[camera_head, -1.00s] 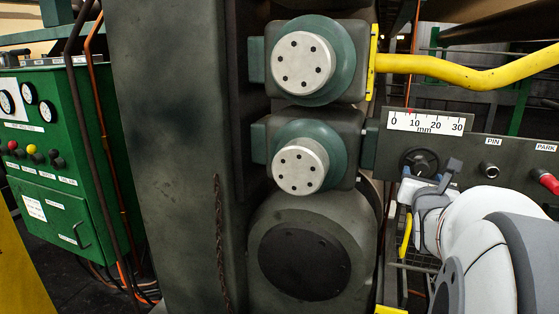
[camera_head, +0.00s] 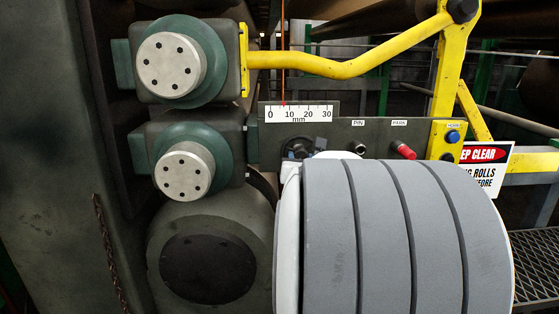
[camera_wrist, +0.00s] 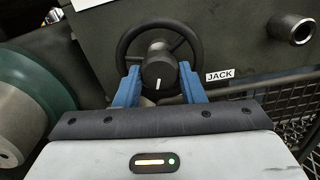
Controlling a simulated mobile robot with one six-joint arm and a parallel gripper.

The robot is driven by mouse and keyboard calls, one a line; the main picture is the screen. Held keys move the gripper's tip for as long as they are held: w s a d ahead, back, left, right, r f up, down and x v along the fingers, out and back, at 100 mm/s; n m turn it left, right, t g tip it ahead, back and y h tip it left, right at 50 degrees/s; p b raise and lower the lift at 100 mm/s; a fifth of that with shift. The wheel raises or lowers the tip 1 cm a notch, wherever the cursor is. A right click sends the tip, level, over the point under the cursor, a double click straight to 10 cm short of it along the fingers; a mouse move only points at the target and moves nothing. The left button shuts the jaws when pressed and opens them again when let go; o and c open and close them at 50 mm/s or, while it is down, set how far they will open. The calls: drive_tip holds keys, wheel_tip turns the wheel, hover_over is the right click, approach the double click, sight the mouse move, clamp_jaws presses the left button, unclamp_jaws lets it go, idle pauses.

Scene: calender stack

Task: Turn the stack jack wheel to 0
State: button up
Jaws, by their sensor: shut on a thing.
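The jack wheel (camera_wrist: 133,43) is a dark ring with spokes and a round hub bearing a white mark, beside a JACK label (camera_wrist: 220,76). My gripper (camera_wrist: 158,74) has its two blue fingers on either side of the hub and is shut on it; the hub's white mark points down. In the head view the wheel (camera_head: 296,147) shows only its upper part; my arm hides the rest and the gripper. The mm scale (camera_head: 300,111) above it runs 0 to 30, and its red pointer (camera_head: 283,103) stands between 0 and 10, nearer 10.
Two grey roll ends (camera_head: 167,65) in green housings are at left, above a larger dark roll end (camera_head: 208,269). PIN (camera_wrist: 294,29) and a red PARK knob (camera_head: 403,150) lie right of the wheel. A yellow rail (camera_head: 345,67) crosses above; a warning sign (camera_head: 485,168) stands right.

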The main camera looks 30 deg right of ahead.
drive_tip(key=shift+a, duration=0.2)
drive_tip(key=shift+c, duration=1.1)
drive_tip(key=n+b, duration=0.1)
drive_tip(key=n, duration=1)
drive_tip(key=n+b, duration=0.1)
drive_tip(key=n, duration=1)
drive_tip(key=shift+d+r+n, duration=0.1)
drive_tip(key=shift+d+n, duration=0.1)
drive_tip(key=shift+n, duration=0.2)
idle(1.3)
